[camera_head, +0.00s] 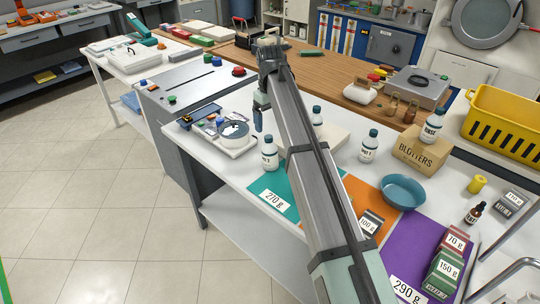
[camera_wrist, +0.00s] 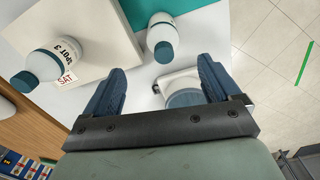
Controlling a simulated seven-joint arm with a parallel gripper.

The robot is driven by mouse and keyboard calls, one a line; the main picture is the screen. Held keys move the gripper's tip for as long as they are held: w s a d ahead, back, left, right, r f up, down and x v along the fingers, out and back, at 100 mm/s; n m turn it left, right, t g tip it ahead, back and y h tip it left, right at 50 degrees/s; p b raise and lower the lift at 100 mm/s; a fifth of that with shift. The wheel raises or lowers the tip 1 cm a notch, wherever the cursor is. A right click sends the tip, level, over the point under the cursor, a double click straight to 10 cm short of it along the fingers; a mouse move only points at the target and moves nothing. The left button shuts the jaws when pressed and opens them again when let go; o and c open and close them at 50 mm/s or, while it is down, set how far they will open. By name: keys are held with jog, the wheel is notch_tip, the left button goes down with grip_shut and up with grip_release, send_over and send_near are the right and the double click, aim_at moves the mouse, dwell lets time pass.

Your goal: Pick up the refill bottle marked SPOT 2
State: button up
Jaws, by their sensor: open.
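Several white refill bottles with dark teal caps stand on the white table. The one marked SPOT 3 (camera_wrist: 42,64) is on a pale board at the left of the wrist view. Another bottle (camera_wrist: 160,34) stands beside the teal mat, its label unreadable; it appears to be the left bottle (camera_head: 270,155) in the head view. A third bottle (camera_head: 368,150) stands right of my arm, its label too small to read surely. I cannot tell which is SPOT 2. My gripper (camera_wrist: 160,88) is open and empty, above the table near the round dish; in the head view one blue finger shows.
A blue bowl (camera_head: 403,190), teal mat (camera_head: 268,192), purple mat (camera_head: 408,253) and yellow basket (camera_head: 505,118) are nearby. My arm hides part of the table.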

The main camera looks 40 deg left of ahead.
aim_at(270, 149)
notch_tip(270, 149, down, 13)
jog(key=shift+s+a+r, duration=0.1)
jog(key=shift+s+r, duration=0.05)
dwell(0.5)
jog(key=shift+c, duration=0.3)
jog(key=c, duration=1.3)
